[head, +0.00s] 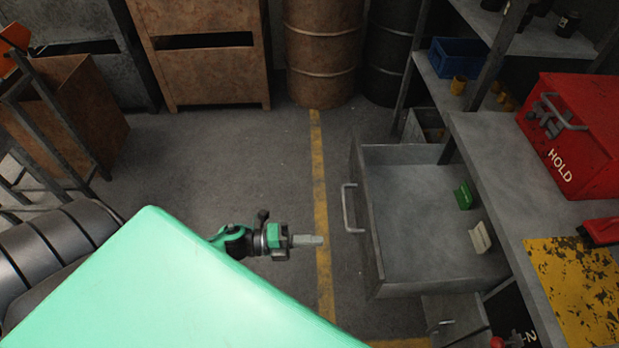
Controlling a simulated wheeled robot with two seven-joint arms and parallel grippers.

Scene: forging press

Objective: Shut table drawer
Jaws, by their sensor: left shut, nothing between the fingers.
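The table drawer (415,275) is pulled out from under the grey table (490,170) on the right. Its front panel (368,222) faces left and carries a metal bar handle (348,208). Inside lie a small green item (463,196) and a pale item (480,237). My left gripper (318,240) is shut and empty. In the picture it is just left of the drawer front, slightly below the handle, and a gap shows between them. My right gripper is not in view.
A red box marked HOLD (570,135) and a worn yellow plate (575,290) are on the table. Another handled unit (455,310) shows below the drawer. The floor left of the drawer is clear.

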